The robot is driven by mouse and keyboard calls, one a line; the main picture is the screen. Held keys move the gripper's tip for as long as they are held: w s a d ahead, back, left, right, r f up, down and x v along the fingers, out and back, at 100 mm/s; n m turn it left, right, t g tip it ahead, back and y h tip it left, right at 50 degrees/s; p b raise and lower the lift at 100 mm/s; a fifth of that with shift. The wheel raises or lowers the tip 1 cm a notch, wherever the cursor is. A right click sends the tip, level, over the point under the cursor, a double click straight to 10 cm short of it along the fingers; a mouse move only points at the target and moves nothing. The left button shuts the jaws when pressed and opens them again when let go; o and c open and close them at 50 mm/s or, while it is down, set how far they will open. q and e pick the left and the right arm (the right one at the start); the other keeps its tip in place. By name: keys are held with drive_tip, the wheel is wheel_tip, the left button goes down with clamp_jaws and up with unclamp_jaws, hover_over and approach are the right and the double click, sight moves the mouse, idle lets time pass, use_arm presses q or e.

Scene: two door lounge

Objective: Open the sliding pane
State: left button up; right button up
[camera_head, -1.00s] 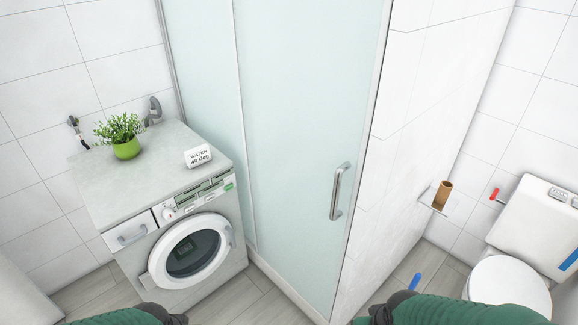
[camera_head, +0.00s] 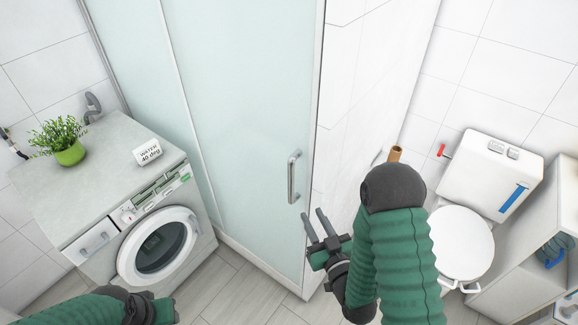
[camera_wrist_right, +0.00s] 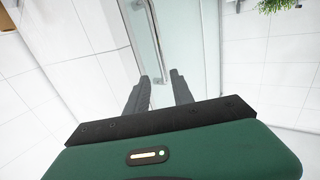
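The sliding pane (camera_head: 250,120) is a frosted, pale green glass panel of the shower, standing in the middle of the head view. Its vertical metal handle (camera_head: 293,177) is near the pane's right edge. My right gripper (camera_head: 313,219) is open and empty, a little below and right of the handle, apart from it. In the right wrist view the handle (camera_wrist_right: 148,38) lies ahead of the two parted fingers (camera_wrist_right: 156,84). My left arm shows at the bottom left of the head view, and its fingers are not clear.
A washing machine (camera_head: 196,217) with a potted plant (camera_head: 69,152) and a small sign (camera_head: 147,151) stands left of the pane. A toilet (camera_head: 462,243) and a shelf unit (camera_head: 548,215) are at the right. A paper holder with a brown roll (camera_head: 395,154) juts from the white wall. Floor is clear before the pane.

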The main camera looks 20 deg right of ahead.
drive_tip(key=w+b, duration=0.3)
drive_tip(key=b, duration=0.7)
approach(292, 179)
drive_tip(key=w, duration=0.8)
drive_tip(key=w+p, duration=0.1)
drive_tip(key=w, duration=0.2)
drive_tip(key=shift+w+a+r, duration=0.1)
drive_tip(key=shift+a, duration=0.25)
clamp_jaws()
